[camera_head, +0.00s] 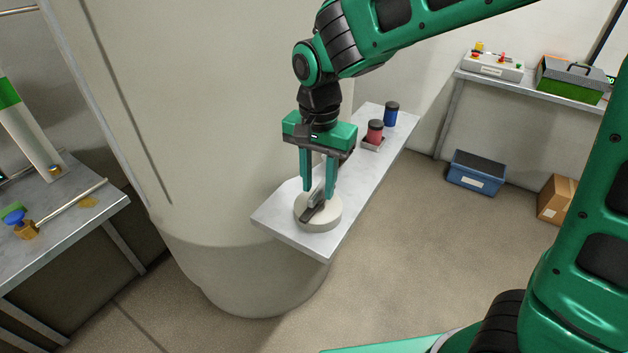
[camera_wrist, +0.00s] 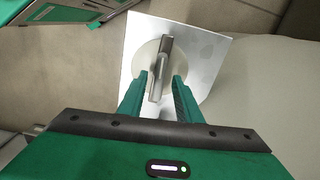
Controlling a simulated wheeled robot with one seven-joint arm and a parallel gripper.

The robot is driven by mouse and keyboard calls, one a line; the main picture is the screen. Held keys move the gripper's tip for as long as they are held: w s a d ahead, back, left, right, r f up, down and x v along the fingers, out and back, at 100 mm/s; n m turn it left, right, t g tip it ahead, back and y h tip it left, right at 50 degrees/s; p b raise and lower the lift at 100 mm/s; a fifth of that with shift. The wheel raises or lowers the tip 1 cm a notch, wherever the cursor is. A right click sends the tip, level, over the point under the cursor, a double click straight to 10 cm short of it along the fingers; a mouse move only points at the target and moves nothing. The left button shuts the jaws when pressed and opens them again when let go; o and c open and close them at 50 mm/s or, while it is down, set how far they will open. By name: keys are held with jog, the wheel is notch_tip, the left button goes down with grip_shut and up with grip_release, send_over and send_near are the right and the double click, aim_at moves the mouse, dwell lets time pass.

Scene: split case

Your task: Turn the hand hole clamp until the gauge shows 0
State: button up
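The hand hole clamp (camera_head: 330,221) is a round, pale disc with a grey bar handle on top, near the front end of a metal shelf. In the wrist view the clamp's handle (camera_wrist: 164,47) runs nearly upright in the picture, tilted slightly. My gripper (camera_head: 318,192) points down over the clamp, with its green fingers on either side of the handle. In the wrist view my gripper (camera_wrist: 159,80) is open, with gaps between fingers and handle. I cannot make out a readable gauge in either view.
A red jar (camera_head: 375,131) and a blue jar (camera_head: 391,113) stand farther back on the metal shelf (camera_head: 350,185). A large pale vessel (camera_head: 215,150) rises beside the shelf. A blue bin (camera_head: 476,173) and a cardboard box (camera_head: 556,200) lie on the otherwise clear floor at right.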

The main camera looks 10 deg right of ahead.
grip_shut()
jog(key=shift+a, duration=0.25)
jog(key=shift+d, duration=0.1)
jog(key=shift+n, duration=0.3)
jog(key=shift+w+r+n, duration=0.1)
jog(key=shift+n, duration=0.2)
jog(key=n, duration=0.6)
jog(key=shift+d+n, duration=0.1)
jog(key=shift+n, duration=0.3)
jog(key=n, duration=1.1)
jog(key=shift+w+d, duration=0.1)
jog(key=shift+d, duration=0.05)
jog(key=shift+n, duration=0.4)
